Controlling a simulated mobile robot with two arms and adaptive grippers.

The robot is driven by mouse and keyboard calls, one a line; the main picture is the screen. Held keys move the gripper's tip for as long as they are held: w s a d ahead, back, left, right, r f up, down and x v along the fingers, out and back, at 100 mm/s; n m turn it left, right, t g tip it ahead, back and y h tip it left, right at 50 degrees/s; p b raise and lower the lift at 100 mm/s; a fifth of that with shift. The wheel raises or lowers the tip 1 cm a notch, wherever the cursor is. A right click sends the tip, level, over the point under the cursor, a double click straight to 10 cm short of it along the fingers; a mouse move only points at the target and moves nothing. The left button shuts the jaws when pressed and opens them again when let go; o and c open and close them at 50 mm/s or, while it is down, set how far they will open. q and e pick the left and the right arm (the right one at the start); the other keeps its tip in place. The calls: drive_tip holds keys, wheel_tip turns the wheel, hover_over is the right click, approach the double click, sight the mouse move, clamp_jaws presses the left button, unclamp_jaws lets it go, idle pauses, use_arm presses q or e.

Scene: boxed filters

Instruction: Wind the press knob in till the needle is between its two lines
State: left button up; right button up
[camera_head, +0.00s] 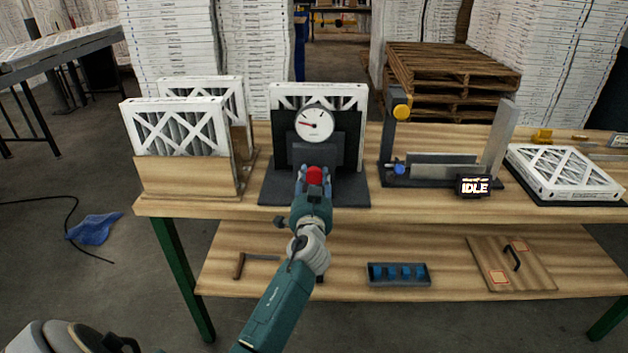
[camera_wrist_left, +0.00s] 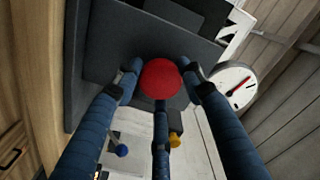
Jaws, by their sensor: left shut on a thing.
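The press (camera_head: 275,188) is a dark grey block on the bench with a white-framed filter (camera_head: 350,94) standing in it. Its round red knob (camera_head: 314,174) faces me and shows large in the left wrist view (camera_wrist_left: 160,79). My left gripper (camera_head: 313,182) is shut on the knob, its blue fingers (camera_wrist_left: 160,85) around the rim. A white dial gauge (camera_head: 314,123) sits above the knob; its red needle points left and slightly up in the head view. The gauge shows tilted in the wrist view (camera_wrist_left: 236,88). I cannot clearly tell its two lines apart. My right gripper is out of view.
Filters (camera_head: 180,128) stand in a wooden holder left of the press. To the right are a dark fixture (camera_head: 430,172), a display reading IDLE (camera_head: 474,186) and a flat filter (camera_head: 562,172). A lower shelf holds a blue-filled tray (camera_head: 398,274) and a board (camera_head: 512,264).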

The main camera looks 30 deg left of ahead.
use_arm(q)
drive_tip(key=m, duration=0.2)
drive_tip(key=f+m, duration=0.1)
drive_tip(key=m, duration=0.1)
drive_tip(key=shift+s+a+m, duration=0.1)
drive_tip(key=shift+s+m, duration=0.05)
drive_tip(key=shift+m, duration=0.15)
drive_tip(key=shift+r+m+p, duration=0.1)
drive_tip(key=shift+m+p, duration=0.45)
drive_tip(key=shift+m, duration=1.35)
drive_tip(key=o, duration=1)
drive_tip(key=shift+a, duration=0.1)
drive_tip(key=shift+o, duration=0.9)
drive_tip(key=shift+r, duration=0.2)
